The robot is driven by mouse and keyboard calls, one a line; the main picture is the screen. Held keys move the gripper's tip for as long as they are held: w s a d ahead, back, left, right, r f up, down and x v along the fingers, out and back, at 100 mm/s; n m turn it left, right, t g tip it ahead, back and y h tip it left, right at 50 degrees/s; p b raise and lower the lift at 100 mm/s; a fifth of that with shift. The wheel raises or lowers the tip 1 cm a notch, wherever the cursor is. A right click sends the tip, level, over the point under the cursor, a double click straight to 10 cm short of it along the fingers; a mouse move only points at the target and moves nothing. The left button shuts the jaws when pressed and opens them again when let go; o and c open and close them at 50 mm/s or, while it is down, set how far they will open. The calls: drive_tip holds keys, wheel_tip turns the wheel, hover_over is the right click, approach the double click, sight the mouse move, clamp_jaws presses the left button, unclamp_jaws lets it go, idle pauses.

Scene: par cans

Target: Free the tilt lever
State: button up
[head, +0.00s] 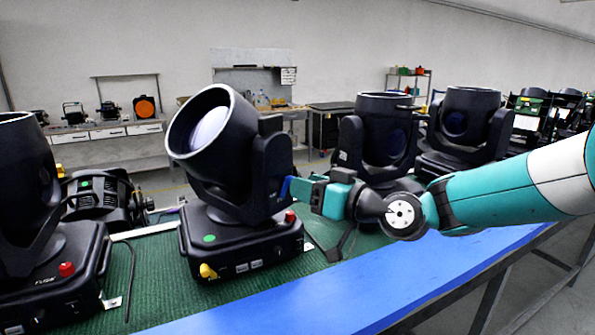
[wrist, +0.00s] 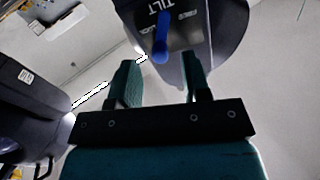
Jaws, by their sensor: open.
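The blue tilt lever (wrist: 161,40) hangs on the dark yoke side of the middle moving-head light (head: 268,165), beside white lettering that reads TILT; smaller words near it are hard to read. The lever also shows as a small blue piece in the head view (head: 284,188), partly hidden by my gripper. My gripper (wrist: 160,63) is open, with its two green fingers on either side of the lever's line. The lever's lower end is close to the fingertips, and I see a gap on both sides. My gripper also shows at the yoke's right side in the head view (head: 300,188).
Another moving-head light (head: 30,200) stands at the left, and more (head: 375,140) stand behind my arm. The middle light's base (head: 240,245) carries a yellow connector (head: 208,271) and a red knob (head: 290,216). The blue bench edge (head: 350,295) in front is clear.

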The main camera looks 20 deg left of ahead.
drive_tip(key=shift+p+x, duration=0.35)
drive_tip(key=shift+x, duration=1.15)
drive_tip(key=shift+c, duration=0.4)
